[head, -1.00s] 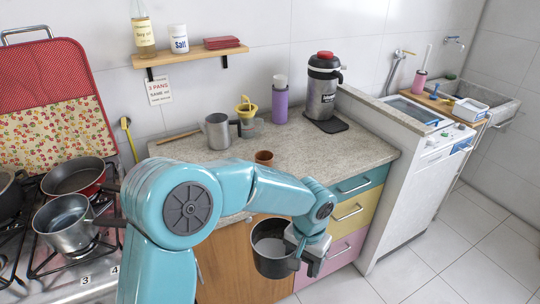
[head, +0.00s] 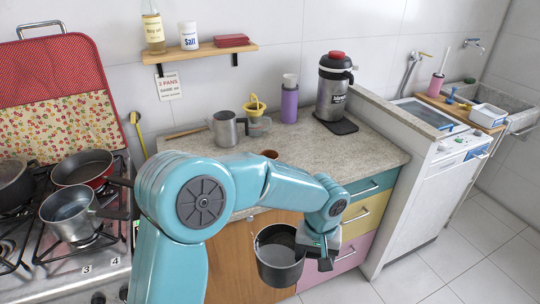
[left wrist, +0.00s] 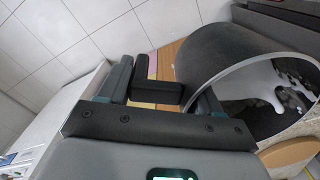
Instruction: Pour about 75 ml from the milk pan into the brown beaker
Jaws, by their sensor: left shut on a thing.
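A dark grey pan (head: 280,268), which looks like the milk pan, hangs in front of the counter's drawers. My left gripper (head: 322,245) is shut on its short dark handle; the handle also shows between the fingers in the left wrist view (left wrist: 157,95). In that view the pan (left wrist: 225,55) shows white patches on its dark inside; how much it holds is unclear. The brown beaker (head: 270,153) stands near the counter's front edge, mostly hidden behind my left arm, with only its rim area showing. The pan is apart from it, lower and nearer. My right gripper is not in view.
On the counter (head: 340,155) are a metal mug (head: 226,130), a yellow-topped cup (head: 256,122), a purple bottle (head: 289,103) and a flask (head: 334,88). A stove with several pans (head: 70,213) is at left. Floor is clear at right.

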